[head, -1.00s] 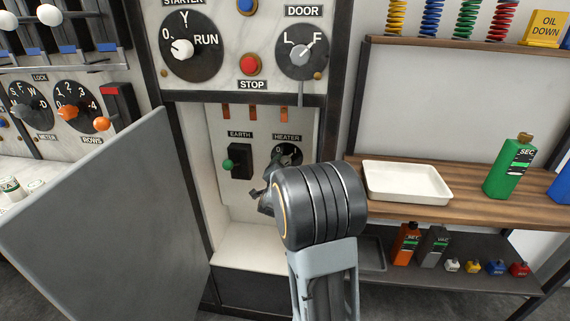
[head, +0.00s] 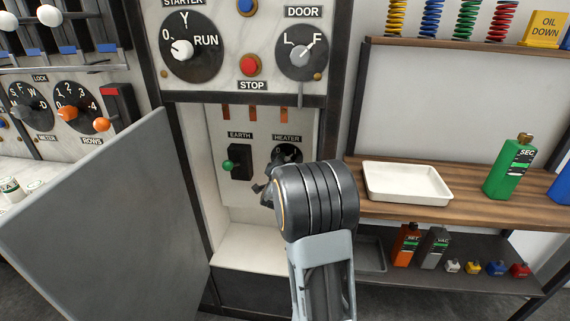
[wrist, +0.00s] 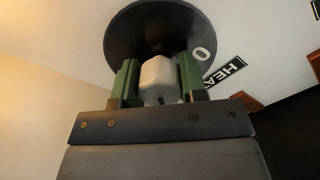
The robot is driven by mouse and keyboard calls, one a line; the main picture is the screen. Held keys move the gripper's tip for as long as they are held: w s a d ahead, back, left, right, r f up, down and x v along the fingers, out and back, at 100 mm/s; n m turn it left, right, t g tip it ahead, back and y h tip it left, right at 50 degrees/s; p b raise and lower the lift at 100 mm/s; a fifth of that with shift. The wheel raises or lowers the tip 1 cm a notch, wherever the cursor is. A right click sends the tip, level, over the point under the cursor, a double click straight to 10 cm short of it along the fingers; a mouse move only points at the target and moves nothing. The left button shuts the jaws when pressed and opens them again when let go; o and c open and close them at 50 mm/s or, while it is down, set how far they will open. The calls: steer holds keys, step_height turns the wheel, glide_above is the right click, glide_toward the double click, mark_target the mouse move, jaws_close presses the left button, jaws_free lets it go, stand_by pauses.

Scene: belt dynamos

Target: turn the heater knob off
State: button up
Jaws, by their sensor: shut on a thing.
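The heater dial (head: 292,150) is a round black plate under the HEATER label, inside the open cabinet. Its 0 and I marks show above my gripper (head: 277,171), which hides the knob there. In the wrist view the pale heater knob (wrist: 158,78) stands on the black dial (wrist: 150,25). The green fingers of my gripper (wrist: 159,84) are shut on the knob, one on each side. The 0 mark shows right of the fingers in that view. Which mark the knob points at cannot be told.
The EARTH switch with a green ball (head: 228,165) is just left of the heater dial. The open grey cabinet door (head: 95,215) stands at the left. A wooden shelf (head: 460,205) with a white tray (head: 407,196) and a green bottle (head: 511,168) is at the right.

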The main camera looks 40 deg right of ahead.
steer(key=c, duration=0.3)
steer(key=n, duration=0.3)
steer(key=shift+n, duration=0.4)
steer(key=n, duration=0.4)
steer(key=shift+n, duration=0.3)
steer(key=n+p, duration=0.1)
steer(key=n, duration=0.4)
steer(key=shift+r+p, duration=0.1)
steer(key=shift+p, duration=0.2)
steer(key=shift+n+p, duration=0.65)
steer(key=shift+n, duration=1.65)
